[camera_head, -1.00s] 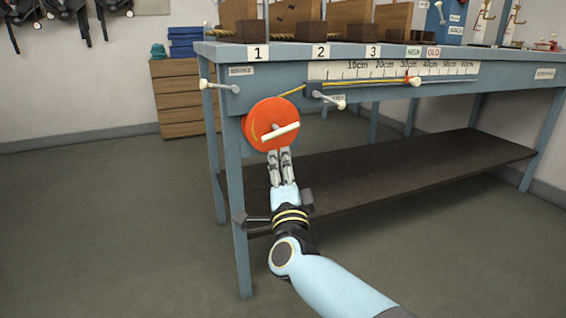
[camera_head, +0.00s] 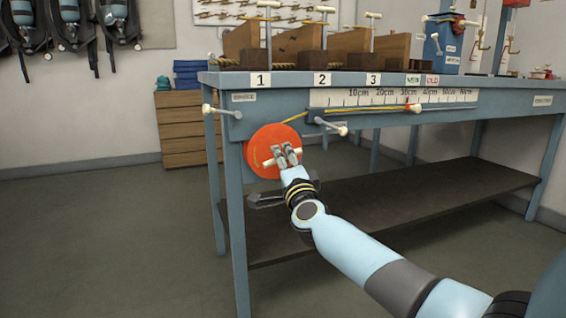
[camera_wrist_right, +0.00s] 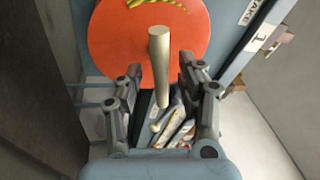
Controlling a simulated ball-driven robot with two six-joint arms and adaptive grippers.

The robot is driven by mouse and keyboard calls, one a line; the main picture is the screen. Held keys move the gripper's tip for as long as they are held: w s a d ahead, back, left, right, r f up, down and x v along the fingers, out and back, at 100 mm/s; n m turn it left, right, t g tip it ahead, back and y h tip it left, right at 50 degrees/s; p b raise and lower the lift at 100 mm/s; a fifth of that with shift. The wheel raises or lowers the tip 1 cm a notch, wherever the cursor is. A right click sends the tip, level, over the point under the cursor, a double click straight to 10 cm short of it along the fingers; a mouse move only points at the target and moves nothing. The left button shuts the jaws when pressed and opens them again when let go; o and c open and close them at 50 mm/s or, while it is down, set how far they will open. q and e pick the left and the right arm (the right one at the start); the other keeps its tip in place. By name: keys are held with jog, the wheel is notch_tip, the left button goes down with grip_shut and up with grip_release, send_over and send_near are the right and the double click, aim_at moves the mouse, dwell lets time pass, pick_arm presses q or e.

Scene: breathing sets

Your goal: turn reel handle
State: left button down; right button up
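The orange-red reel (camera_head: 259,148) is mounted on the front left of the blue bench, with a yellow cord leading from its top. Its cream handle (camera_head: 269,162) crosses the reel face, partly hidden by my right gripper (camera_head: 287,156). In the right wrist view, the reel (camera_wrist_right: 112,45) fills the top, and the handle (camera_wrist_right: 160,65) points toward the camera. It lies between the two fingers of my right gripper (camera_wrist_right: 159,72). The fingers are open, with a gap on each side of the handle. My left gripper is not in view.
The blue bench (camera_head: 225,88) has a leg (camera_head: 237,240) just below the reel and a dark lower shelf (camera_head: 400,195). A white-tipped peg (camera_head: 222,112) sticks out to the left of the reel, another (camera_head: 332,127) to the right. Floor at the left is clear.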

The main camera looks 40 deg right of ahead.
jog(key=shift+w+d+r, duration=0.15)
jog(key=shift+w+d, duration=0.05)
jog(key=shift+w, duration=0.3)
grip_shut()
